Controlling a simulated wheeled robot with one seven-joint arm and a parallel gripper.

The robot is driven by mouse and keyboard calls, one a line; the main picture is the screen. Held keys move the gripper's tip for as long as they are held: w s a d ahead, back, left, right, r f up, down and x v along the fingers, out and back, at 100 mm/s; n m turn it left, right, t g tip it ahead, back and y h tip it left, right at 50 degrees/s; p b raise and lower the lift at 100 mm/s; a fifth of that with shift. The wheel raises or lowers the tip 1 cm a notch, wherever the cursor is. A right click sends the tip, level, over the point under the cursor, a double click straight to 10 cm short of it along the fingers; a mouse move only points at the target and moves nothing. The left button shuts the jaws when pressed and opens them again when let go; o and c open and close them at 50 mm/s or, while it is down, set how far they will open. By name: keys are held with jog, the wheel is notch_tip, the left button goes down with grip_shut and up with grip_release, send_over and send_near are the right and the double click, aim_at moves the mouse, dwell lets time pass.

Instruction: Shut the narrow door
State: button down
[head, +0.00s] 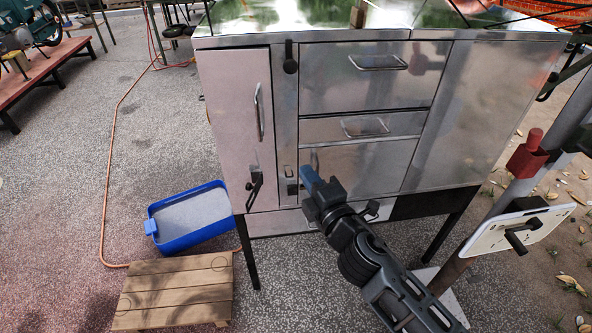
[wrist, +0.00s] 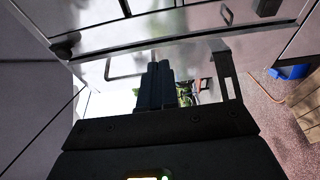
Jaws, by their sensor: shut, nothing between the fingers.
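The narrow door (head: 233,130) is the tall pale panel at the left of the metal cabinet in the head view. It has a vertical bar handle (head: 259,112) and a dark lever (head: 254,188) low down. Its right edge lies along the metal strip; I cannot tell whether it is fully closed or slightly ajar. My gripper (head: 309,179) is shut and empty, in front of the lower cabinet, to the right of the door and apart from it. Its closed fingers also show in the wrist view (wrist: 155,85).
A dark latch (head: 290,57) sits atop the strip beside the door. Drawers (head: 370,82) fill the middle. A blue tub (head: 190,217) and a wooden pallet (head: 175,292) lie on the ground at left. A post with a white panel (head: 515,230) stands at right.

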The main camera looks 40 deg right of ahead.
jog(key=m+g+h+b, duration=0.3)
jog(key=m+g+h, duration=0.1)
jog(key=h, duration=0.2)
send_near(274, 158)
jog(key=shift+m, duration=0.3)
jog(key=p+x, duration=0.2)
jog(key=x, duration=0.4)
jog(key=shift+w+f, duration=0.1)
jog(key=shift+w, duration=0.05)
jog(key=shift+w+d, duration=0.2)
jog(key=shift+d, duration=0.1)
